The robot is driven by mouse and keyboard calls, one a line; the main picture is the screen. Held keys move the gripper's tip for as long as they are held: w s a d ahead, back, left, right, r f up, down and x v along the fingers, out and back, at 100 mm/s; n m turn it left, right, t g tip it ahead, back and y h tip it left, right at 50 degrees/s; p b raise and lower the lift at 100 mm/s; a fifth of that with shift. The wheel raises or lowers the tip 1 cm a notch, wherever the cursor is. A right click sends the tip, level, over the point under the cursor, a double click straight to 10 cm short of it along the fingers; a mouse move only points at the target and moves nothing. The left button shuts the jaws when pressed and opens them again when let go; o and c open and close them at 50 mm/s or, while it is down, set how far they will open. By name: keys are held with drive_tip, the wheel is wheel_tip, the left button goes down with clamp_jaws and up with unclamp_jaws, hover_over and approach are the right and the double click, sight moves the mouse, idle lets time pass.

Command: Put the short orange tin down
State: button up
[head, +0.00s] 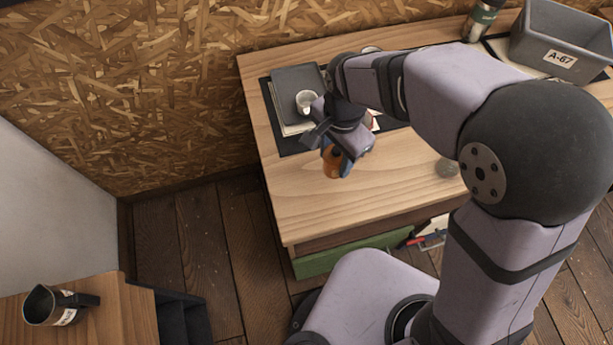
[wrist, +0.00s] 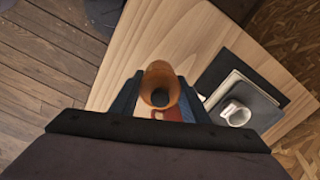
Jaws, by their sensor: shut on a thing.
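The short orange tin (head: 332,163) is between the jaws of my gripper (head: 338,166), over the front left part of the wooden table (head: 300,205). In the wrist view the tin (wrist: 159,84) shows its open top, with a dark inside. The two fingers of my gripper (wrist: 158,100) press on it from both sides. I cannot tell whether its base touches the table. My gripper hides part of the tin in the head view.
A white cup (head: 307,101) stands on dark books (head: 296,84) behind my gripper. A grey bin (head: 562,42) and a dark jar (head: 482,20) are at the back right. A clear glass (head: 447,168) stands to the right. The table's front left is bare.

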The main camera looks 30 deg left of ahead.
drive_tip(key=s+a+r, duration=0.2)
drive_tip(key=a+r, duration=0.1)
drive_tip(key=a, duration=0.3)
drive_tip(key=shift+a, duration=0.15)
drive_tip(key=shift+f+p, duration=1.05)
drive_tip(key=shift+f, duration=3.85)
drive_tip(key=shift+f, duration=0.15)
drive_tip(key=o, duration=1)
